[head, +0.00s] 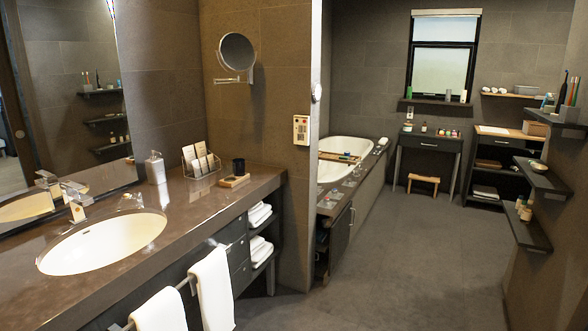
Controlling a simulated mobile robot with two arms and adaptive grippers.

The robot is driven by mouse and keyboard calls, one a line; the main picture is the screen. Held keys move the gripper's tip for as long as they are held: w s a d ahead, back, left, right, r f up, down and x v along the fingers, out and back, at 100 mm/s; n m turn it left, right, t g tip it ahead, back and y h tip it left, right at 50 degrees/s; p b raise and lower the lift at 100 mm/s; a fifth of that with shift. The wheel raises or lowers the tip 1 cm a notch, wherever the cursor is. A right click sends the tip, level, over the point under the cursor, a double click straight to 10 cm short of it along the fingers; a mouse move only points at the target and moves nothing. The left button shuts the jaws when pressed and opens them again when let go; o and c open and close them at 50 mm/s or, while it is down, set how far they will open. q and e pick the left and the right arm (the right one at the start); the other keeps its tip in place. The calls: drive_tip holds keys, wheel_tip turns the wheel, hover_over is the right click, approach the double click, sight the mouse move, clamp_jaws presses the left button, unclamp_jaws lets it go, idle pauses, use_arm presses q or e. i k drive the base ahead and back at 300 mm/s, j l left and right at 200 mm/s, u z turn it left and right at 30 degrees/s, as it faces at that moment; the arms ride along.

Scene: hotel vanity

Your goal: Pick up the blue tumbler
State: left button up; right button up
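A small dark bluish cup-like thing (548,103) stands on the upper wall shelf at the far right; it is too small to tell for sure whether it is the blue tumbler. A black cup (238,166) stands on a small wooden tray (232,182) on the vanity counter. No other clearly blue tumbler shows. Neither of my grippers is in view.
The vanity counter (190,205) holds a basin (103,243), a soap dispenser (155,168) and a card rack (199,164). Towels (212,285) hang in front. Shelves (553,180) jut from the right wall. The floor (430,270) between is clear.

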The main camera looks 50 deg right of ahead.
sight(240, 163)
drive_tip(key=z, duration=1.15)
